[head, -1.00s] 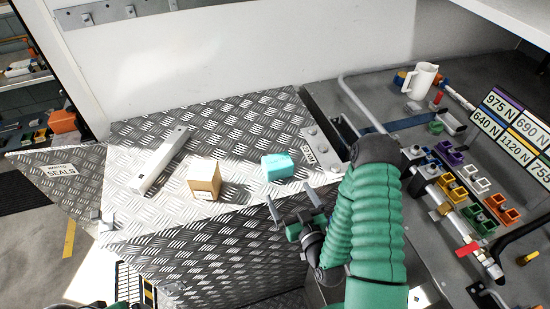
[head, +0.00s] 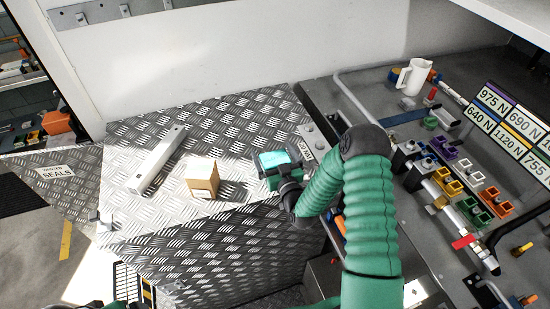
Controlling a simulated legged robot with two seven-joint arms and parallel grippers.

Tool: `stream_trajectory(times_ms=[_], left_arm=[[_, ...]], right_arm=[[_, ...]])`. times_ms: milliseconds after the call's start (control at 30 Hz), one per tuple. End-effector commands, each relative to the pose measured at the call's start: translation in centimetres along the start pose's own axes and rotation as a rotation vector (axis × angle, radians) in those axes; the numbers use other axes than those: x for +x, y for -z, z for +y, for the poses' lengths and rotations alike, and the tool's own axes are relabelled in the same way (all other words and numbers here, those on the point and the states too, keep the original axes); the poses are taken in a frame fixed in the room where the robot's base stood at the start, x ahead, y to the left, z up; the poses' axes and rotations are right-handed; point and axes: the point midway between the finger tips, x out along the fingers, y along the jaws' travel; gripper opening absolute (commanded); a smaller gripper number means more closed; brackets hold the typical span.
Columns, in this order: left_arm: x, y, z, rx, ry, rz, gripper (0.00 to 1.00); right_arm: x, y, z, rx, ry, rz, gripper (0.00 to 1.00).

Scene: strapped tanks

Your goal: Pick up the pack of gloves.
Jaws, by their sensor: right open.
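The pack of gloves, seemingly the small teal block (head: 274,159), sits on the tread-plate box top near its right side. My right gripper (head: 280,162) is at the pack, with its open fingers on the pack's left and right sides. The gripper partly covers the pack, and I cannot tell whether the fingers touch it.
A white wall (head: 230,50) rises behind. A grey bench with a white jug (head: 414,77) and coloured clips (head: 467,204) lies right.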

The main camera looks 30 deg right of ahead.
Motion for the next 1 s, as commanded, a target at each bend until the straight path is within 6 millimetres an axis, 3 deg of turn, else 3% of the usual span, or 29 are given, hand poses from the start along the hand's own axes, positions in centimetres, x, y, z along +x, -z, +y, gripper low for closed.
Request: stream_trajectory(times_ms=[100, 300, 800, 1000], left_arm=[[-0.65, 0.12, -0.01, 0.000, 0.000, -0.001, 0.95], [-0.46, 0.06, -0.01, 0.000, 0.000, -0.001, 0.95], [-0.46, 0.07, 0.00, 0.000, 0.000, -0.001, 0.95], [-0.45, 0.07, 0.00, 0.000, 0.000, -0.001, 0.95]], right_arm=[[1.23, 0.01, 0.07, 0.000, 0.000, -0.001, 1.00], [1.38, -0.24, 0.15, 0.000, 0.000, -0.002, 1.00], [1.30, -0.21, 0.15, 0.000, 0.000, -0.001, 0.35], [1.33, -0.13, 0.14, 0.000, 0.000, 0.000, 0.35]])
